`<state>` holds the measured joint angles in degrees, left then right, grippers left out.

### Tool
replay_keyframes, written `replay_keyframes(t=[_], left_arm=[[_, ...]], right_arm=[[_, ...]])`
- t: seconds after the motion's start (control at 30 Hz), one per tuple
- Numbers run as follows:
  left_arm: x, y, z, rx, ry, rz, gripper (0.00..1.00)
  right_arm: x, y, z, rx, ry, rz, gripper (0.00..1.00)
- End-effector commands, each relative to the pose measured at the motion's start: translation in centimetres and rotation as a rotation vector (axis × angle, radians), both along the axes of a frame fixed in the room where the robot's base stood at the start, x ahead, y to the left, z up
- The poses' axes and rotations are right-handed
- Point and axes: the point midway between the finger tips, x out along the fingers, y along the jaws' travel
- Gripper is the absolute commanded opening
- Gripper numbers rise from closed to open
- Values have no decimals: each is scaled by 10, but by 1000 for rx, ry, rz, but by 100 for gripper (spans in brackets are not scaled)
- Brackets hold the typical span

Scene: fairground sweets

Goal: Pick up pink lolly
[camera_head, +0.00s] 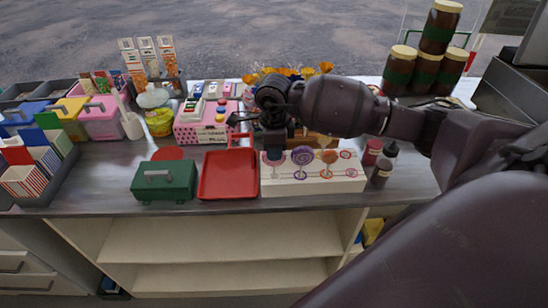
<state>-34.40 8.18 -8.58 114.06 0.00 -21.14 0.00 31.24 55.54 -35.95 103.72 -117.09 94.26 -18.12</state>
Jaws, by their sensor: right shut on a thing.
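A white lolly stand (313,181) is on the counter in front of me. A pinkish lolly (275,157) is at its left end, directly under my right gripper (273,150). A purple swirl lolly (302,155) and an orange-brown lolly (329,156) stand upright to its right. My right arm comes in from the right above the stand, and its gripper points down, shut on the pinkish lolly. The fingers and wrist hide part of the lolly's top. I cannot tell whether its stick is clear of the stand. My left gripper is not in view.
A red tray (228,197) is empty, just left of the stand. A green box with a handle (164,182) is farther left. Small dark bottles (382,173) stand close to the stand's right end. Large brown jars (426,72) are stacked at the back right.

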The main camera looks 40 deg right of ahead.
Motion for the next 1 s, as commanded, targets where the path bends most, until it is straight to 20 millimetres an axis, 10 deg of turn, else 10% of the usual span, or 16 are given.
replay_keyframes(t=[0.43, 1.0], left_arm=[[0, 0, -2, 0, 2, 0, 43], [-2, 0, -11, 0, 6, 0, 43]], right_arm=[[1, 0, 22, 0, -4, 1, 0], [1, 0, 158, -1, -4, 0, 0]])
